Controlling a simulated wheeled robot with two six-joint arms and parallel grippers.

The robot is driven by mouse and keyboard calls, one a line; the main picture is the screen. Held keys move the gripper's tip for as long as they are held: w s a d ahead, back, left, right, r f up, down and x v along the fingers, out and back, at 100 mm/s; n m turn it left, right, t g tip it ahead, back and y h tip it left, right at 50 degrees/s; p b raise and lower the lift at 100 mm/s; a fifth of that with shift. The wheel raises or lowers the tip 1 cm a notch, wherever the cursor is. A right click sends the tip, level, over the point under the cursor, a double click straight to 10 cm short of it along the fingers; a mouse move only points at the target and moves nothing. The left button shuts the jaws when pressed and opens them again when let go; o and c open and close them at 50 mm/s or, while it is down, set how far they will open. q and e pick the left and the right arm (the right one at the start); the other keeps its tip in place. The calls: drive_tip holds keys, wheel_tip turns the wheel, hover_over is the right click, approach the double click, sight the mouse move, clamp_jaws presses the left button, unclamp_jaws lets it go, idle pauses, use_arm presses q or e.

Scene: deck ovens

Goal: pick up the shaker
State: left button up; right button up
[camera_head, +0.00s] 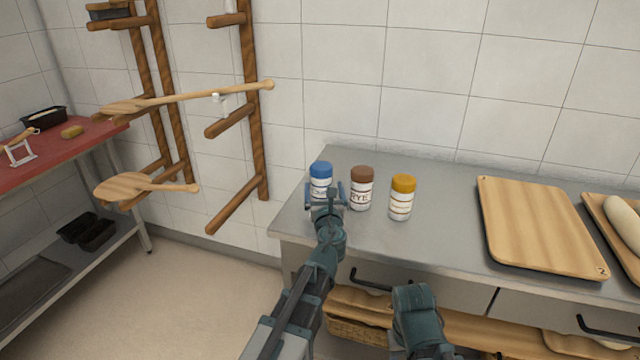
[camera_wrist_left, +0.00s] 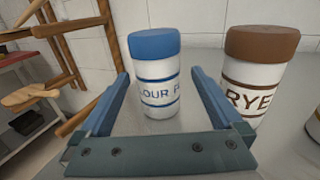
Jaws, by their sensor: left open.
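Three shakers stand upright on the grey counter (camera_head: 440,235). One has a blue cap (camera_head: 321,168) and a label reading partly "OUR". One has a brown cap (camera_head: 361,175) and reads "RYE". One has a yellow cap (camera_head: 402,184). My left gripper (camera_head: 324,193) is open and empty in front of the blue-capped shaker. In the left wrist view, the blue-capped shaker (camera_wrist_left: 157,75) shows between the two fingers, apart from both. The brown-capped shaker (camera_wrist_left: 258,75) is just right of the right finger. My right gripper is not visible; only part of my right arm shows.
A wooden board (camera_head: 540,225) lies on the counter to the right, beside another board with dough (camera_head: 622,222). A wooden rack (camera_head: 252,110) with peels stands left of the counter. A red-topped table (camera_head: 60,150) is at the far left. The counter between yellow-capped shaker and board is clear.

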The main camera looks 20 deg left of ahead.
sight(321, 182)
use_arm(q)
drive_tip(key=x, duration=0.4)
drive_tip(key=shift+w+a+f, duration=0.25)
drive_tip(key=shift+a+f, duration=0.05)
drive_tip(key=shift+f, duration=0.05)
drive_tip(key=shift+c, duration=0.4)
drive_tip(key=c, duration=1.4)
